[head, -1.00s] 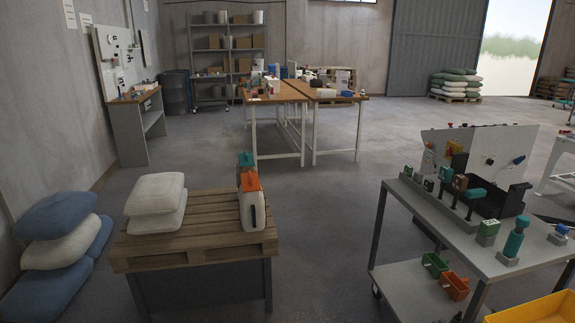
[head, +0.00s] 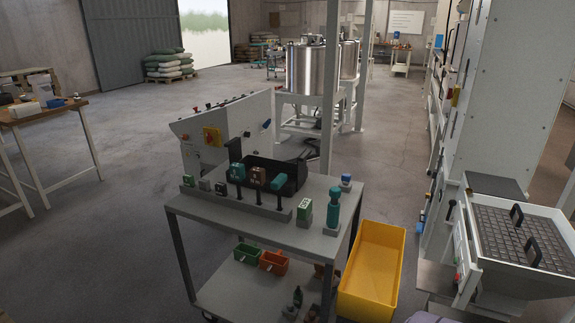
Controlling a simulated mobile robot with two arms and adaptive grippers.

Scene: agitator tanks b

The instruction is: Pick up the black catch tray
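A black open tray (head: 297,174) sits on the top of the grey cart (head: 325,238), towards its back edge. It looks like the black catch tray. Part of its front is hidden behind a row of small teal and brown items on black posts (head: 258,195). Neither of my grippers shows in the head view, so I cannot see what they hold.
Green-and-white blocks (head: 304,211) and a teal bottle-like item (head: 333,208) stand on the cart. A yellow bin (head: 372,270) is to its right. A white machine with a black grid (head: 522,237) stands further right. Open floor (head: 110,240) lies to the left.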

